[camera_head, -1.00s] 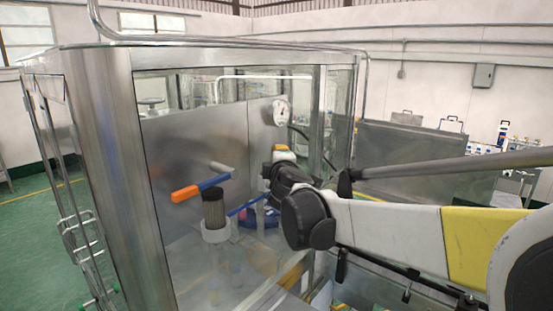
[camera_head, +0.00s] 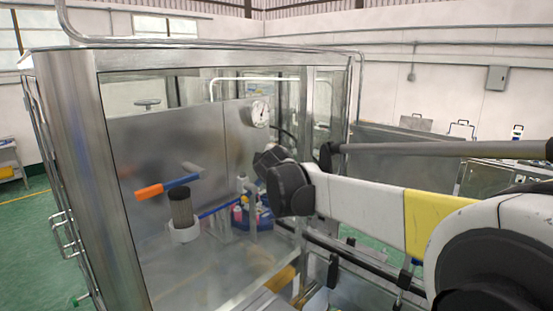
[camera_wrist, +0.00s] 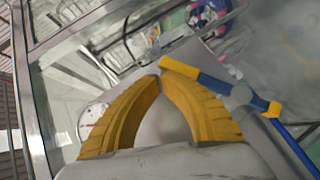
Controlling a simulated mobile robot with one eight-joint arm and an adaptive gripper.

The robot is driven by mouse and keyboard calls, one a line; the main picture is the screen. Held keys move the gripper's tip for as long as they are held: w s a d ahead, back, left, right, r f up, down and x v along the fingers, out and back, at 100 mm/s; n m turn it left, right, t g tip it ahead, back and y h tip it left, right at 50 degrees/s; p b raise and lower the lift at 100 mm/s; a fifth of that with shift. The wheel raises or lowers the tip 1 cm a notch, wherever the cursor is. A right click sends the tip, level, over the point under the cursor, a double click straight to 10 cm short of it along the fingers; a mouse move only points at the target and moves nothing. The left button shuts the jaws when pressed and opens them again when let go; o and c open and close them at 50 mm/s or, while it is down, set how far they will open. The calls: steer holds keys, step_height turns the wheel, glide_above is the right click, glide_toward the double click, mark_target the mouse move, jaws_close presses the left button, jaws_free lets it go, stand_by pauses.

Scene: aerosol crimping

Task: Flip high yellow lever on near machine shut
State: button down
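The near machine (camera_head: 85,170) is a steel-framed, glass-walled cabinet. In the wrist view a lever with a yellow end (camera_wrist: 188,71) and a blue sleeve (camera_wrist: 228,93) slants down to the right, just beyond my gripper (camera_wrist: 160,77). Its yellow end lies beside my fingertips in the picture; I cannot tell whether they touch. My yellow fingers curve together and their tips appear to meet, with nothing seen between them. In the head view my dark wrist hides the gripper and this lever. Another lever, with an orange end (camera_head: 149,192) and blue sleeve, shows lower left behind the glass.
A round gauge (camera_head: 260,113) sits on the machine's inner panel. A dark cylinder in a white ring (camera_head: 183,233) and a blue-based part with coloured pieces (camera_head: 258,217) are inside. Steel frame posts and glass stand close around my arm. Green floor lies at left.

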steer(key=shift+w+d+f, duration=0.15)
steer(key=shift+w+f, duration=0.1)
steer(key=shift+w+d+f+m+g, duration=0.2)
steer(key=shift+w+f+m+g, duration=0.1)
steer(key=shift+f+m+g, duration=0.15)
steer(key=shift+w+d+f+m+g, duration=0.2)
steer(key=shift+w+f+m+g, duration=0.15)
steer(key=shift+g, duration=0.2)
steer(key=shift+w+d+f+b, duration=0.15)
steer(key=shift+f+b, duration=0.3)
steer(key=shift+f, duration=0.15)
steer(key=shift+w+d+f+b, duration=0.15)
steer(key=shift+f+b, duration=0.25)
steer(key=shift+f, duration=0.3)
steer(key=r+p, duration=0.1)
steer(key=r, duration=0.1)
steer(key=r+p, duration=0.1)
steer(key=r, duration=0.2)
steer(key=shift+s+d+p, duration=0.15)
steer(key=shift+d+p, duration=0.05)
steer(key=shift+p, duration=0.2)
steer(key=s+d+r+b, duration=0.1)
steer(key=s+d+r, duration=0.3)
steer(key=d+r, duration=0.1)
steer(key=shift+r, duration=0.65)
steer(key=shift+f+b, duration=0.1)
steer(key=shift+b, duration=0.2)
